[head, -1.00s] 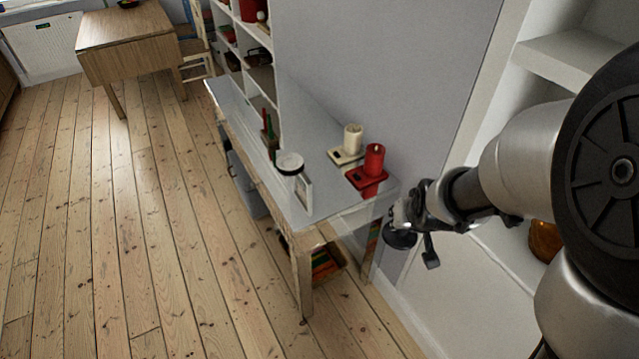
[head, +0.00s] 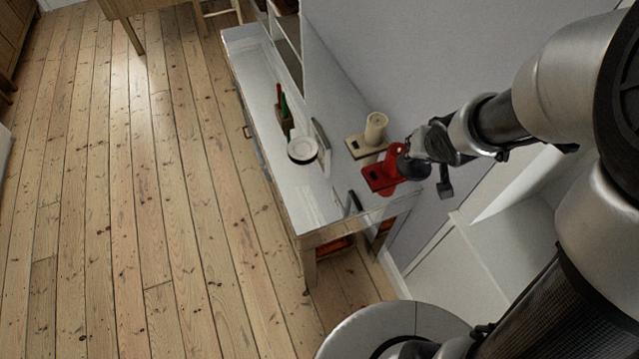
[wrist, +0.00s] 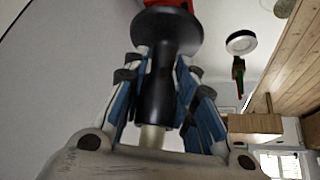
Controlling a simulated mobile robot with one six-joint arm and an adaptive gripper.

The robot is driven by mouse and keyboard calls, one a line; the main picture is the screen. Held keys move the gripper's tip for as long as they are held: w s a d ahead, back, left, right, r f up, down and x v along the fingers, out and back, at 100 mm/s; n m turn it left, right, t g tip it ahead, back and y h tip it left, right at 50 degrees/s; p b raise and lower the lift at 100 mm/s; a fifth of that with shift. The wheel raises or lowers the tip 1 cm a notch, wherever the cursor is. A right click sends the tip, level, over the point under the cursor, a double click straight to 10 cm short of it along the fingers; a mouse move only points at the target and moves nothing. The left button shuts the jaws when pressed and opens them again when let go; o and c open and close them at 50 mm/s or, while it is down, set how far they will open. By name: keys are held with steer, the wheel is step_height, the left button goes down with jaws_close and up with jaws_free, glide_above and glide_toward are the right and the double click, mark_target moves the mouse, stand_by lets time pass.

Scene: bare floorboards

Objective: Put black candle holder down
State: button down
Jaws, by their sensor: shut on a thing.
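The black candle holder (head: 411,167) is between the fingers of my gripper (head: 420,152) near the right end of the white table (head: 258,75). In the wrist view the holder (wrist: 160,90) has a wide round disc and a narrow stem, with blue-lined fingers on both sides. My gripper (wrist: 165,72) is shut on it. In the head view the holder is in front of part of the red candle and its red holder (head: 376,181). I cannot tell whether it touches the red holder or the tabletop.
A cream candle (head: 375,128) stands on a tan holder behind the red one. A white round dish (head: 302,149), green and red candles (head: 284,115) and a thin upright frame (head: 320,136) stand further left. The tabletop's near corner looks mostly clear.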

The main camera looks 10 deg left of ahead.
steer(key=shift+a+r+p, duration=0.2)
steer(key=shift+r+p, duration=0.15)
